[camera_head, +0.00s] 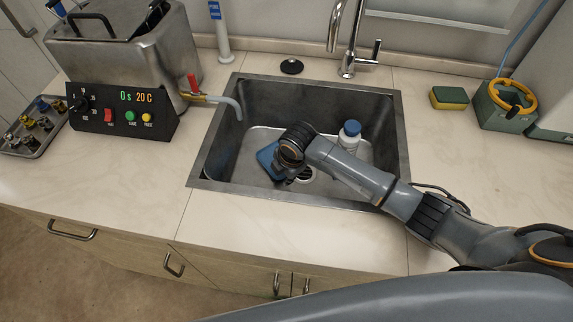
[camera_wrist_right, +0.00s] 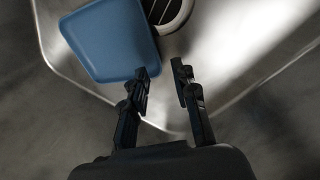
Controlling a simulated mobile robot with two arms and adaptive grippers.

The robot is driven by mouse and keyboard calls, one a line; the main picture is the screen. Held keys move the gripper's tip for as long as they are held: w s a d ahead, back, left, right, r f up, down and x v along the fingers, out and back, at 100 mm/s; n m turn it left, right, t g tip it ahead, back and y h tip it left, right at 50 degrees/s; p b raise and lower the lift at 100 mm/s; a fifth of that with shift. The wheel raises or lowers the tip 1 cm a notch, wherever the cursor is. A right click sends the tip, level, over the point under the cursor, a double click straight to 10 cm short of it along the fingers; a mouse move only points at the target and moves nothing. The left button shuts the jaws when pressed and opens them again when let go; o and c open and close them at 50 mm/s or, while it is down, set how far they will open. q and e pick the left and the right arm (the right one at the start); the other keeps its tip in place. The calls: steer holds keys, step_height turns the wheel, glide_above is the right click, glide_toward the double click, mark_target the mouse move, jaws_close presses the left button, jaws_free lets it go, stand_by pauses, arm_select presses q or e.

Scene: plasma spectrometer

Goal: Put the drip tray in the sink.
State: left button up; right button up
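A flat blue tray with rounded corners, which looks like the drip tray (camera_head: 266,160), lies in the steel sink (camera_head: 225,140), left of the middle. In the right wrist view the tray (camera_wrist_right: 112,38) is at the upper left, beside the round drain. My right gripper (camera_wrist_right: 162,73) reaches down into the sink. Its fingers are apart with nothing between them; the left fingertip is close to the tray's lower right corner, and I cannot tell if they touch. In the head view my right wrist hides part of the tray and most of the fingers. My left gripper is out of view.
A white bottle with a blue cap (camera_head: 349,136) stands in the sink right of my wrist. A steel bath with a control panel (camera_head: 122,112) and spout is left of the sink, the tap (camera_head: 347,66) behind it. A sponge (camera_head: 449,98) and green box (camera_head: 502,112) are right.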

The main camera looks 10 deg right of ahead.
steer(key=v, duration=1)
steer(key=shift+r+p, duration=0.15)
steer(key=shift+p, duration=0.15)
